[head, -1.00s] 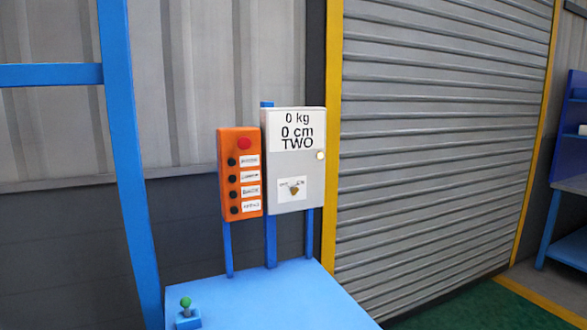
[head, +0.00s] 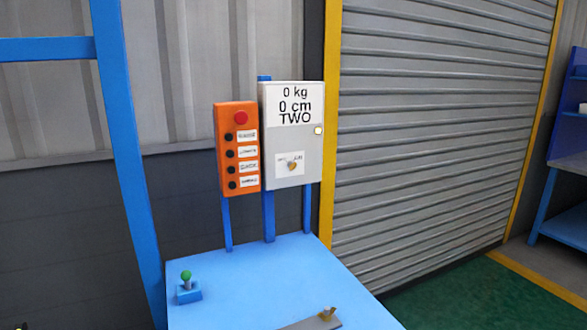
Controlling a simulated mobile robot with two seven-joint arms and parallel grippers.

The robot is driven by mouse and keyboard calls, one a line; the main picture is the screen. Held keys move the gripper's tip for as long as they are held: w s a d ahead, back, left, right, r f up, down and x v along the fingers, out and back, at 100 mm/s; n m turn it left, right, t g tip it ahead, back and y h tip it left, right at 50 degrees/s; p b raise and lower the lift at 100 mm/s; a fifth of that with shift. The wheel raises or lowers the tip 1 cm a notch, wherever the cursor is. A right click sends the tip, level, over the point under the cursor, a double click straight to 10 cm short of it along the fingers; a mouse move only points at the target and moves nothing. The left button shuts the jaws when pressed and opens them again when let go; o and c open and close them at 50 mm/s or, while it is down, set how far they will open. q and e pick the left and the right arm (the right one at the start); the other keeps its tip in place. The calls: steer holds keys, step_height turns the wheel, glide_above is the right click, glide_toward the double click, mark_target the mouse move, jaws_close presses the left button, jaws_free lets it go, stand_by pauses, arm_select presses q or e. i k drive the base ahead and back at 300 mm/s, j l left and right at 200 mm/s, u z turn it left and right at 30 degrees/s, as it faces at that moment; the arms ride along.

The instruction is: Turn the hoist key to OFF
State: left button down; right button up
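The hoist key (head: 292,166) is a small brass-coloured piece on a white label low on the front of the light grey control box (head: 290,198). The lettering on the label is too small to read, so I cannot tell which position the key points to. The display (head: 295,104) at the top of the box reads "0 kg", "0 cm", "TWO". A small pale round light or button (head: 318,130) sits at the box's right side. Neither of my grippers is in view.
An orange panel (head: 238,193) with a red button and several black buttons stands left of the box. The blue table (head: 245,275) below bears a green-knobbed joystick (head: 187,282) and a grey bar (head: 312,324) with a brass-coloured end, partly cut off. A blue post (head: 128,170) stands left.

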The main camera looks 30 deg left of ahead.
mark_target(292, 166)
steer(key=i+l, duration=0.25)
steer(key=i+l+u, duration=0.1)
steer(key=l, duration=0.35)
steer(key=i+l, duration=0.55)
steer(key=l, duration=0.15)
steer(key=l+u, duration=0.1)
steer(key=u, duration=1.35)
steer(key=i+l, duration=0.05)
